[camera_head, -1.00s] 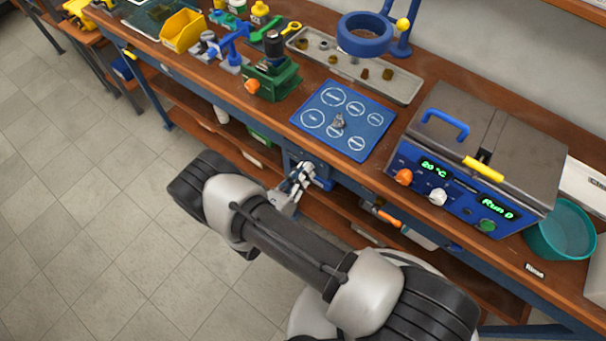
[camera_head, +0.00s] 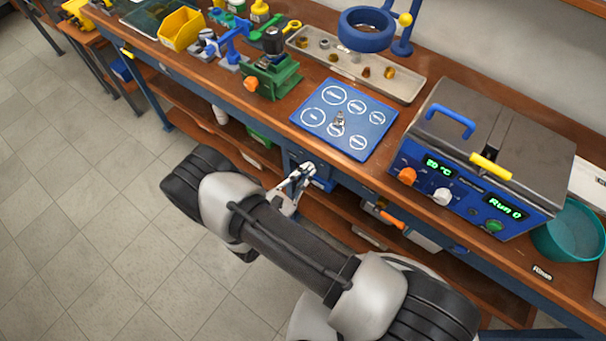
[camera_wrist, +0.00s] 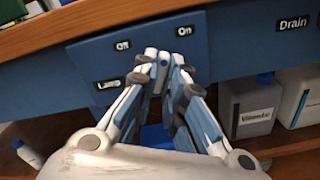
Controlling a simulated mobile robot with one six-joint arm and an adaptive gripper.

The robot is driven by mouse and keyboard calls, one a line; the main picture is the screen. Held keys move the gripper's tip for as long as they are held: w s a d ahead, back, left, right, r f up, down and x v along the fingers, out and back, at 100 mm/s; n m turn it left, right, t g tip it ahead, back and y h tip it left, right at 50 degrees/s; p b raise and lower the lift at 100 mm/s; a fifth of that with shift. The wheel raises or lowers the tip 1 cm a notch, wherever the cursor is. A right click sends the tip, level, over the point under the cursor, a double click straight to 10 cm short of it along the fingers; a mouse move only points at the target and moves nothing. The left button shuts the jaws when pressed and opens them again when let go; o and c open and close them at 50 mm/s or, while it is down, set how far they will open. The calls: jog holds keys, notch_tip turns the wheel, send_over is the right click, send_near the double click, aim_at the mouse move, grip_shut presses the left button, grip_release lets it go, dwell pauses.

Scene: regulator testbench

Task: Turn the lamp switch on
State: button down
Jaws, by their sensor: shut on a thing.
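The lamp switch panel is a blue plate (camera_wrist: 100,65) on the bench front, marked "Off" at left, "On" at right and "Lamp" at lower left in the wrist view. My gripper (camera_wrist: 164,58) is in front of it, with its fingertips close together just below and left of the "On" label. It is shut on the switch lever, which the fingers mostly hide. In the head view my gripper (camera_head: 306,170) is at the bench front, below the blue mat.
Above are a blue mat (camera_head: 310,118) with a small metal part, a tray (camera_head: 405,92) with several small parts, and a blue ring (camera_head: 366,30). A heater box (camera_head: 470,200) stands at right. Bottles (camera_wrist: 248,105) stand below the bench top.

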jog(key=shift+m, duration=1.2)
jog(key=c, duration=1.7)
grip_release()
jog(key=shift+o, duration=0.2)
jog(key=shift+s, duration=0.1)
jog(key=v, duration=1.2)
